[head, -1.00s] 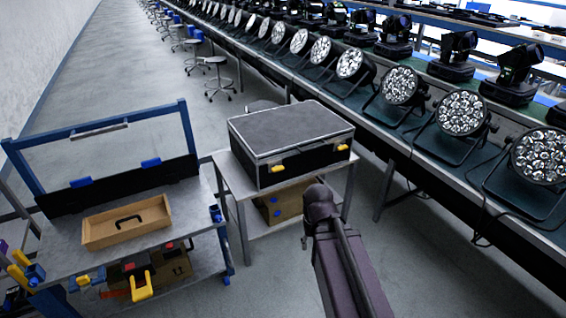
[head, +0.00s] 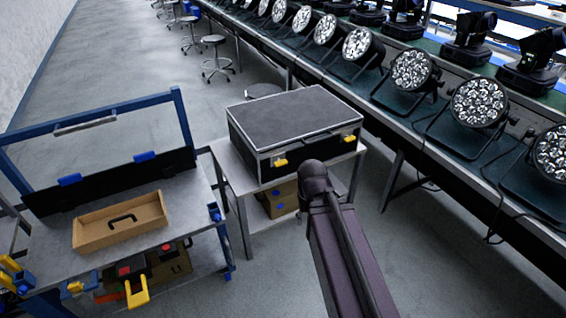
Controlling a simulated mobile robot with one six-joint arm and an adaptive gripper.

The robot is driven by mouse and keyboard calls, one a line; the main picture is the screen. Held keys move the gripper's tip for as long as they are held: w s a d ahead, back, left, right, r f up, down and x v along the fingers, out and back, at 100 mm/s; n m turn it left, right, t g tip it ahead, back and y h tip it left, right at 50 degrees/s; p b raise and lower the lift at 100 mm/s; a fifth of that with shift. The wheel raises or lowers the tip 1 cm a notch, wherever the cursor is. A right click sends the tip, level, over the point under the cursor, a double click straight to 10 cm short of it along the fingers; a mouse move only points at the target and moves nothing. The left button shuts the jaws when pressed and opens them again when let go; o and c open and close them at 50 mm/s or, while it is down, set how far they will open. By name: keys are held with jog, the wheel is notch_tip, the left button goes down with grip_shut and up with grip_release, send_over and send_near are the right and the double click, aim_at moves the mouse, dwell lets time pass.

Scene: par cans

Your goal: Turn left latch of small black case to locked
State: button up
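The small black case (head: 294,118) lies shut on a small grey table, with a grey top and pale metal edges. Its left latch (head: 281,163) is a yellow tab on the front face, near the left corner. A second yellow latch (head: 350,138) is near the right end of the same face. I cannot tell the exact turn of either latch. My arm rises from the bottom of the view in front of the case, and its end stands below the right part of the front face. My gripper's fingers do not show.
A blue-framed cart (head: 190,205) stands at left with a cardboard tray (head: 120,222) on top. The small table (head: 232,170) has a cardboard box (head: 278,198) on its lower shelf. A long bench with stage lights (head: 478,102) runs along the right. Floor is clear in front.

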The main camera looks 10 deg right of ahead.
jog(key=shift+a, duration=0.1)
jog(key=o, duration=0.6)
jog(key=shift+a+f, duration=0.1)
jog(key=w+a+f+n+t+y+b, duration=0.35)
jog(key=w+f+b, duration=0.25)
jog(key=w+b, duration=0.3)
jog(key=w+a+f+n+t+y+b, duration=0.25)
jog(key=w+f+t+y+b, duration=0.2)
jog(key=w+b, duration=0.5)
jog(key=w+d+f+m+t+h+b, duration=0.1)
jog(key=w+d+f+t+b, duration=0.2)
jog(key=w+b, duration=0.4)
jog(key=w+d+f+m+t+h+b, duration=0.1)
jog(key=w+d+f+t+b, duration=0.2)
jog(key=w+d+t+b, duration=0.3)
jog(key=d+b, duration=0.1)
jog(key=b, duration=0.3)
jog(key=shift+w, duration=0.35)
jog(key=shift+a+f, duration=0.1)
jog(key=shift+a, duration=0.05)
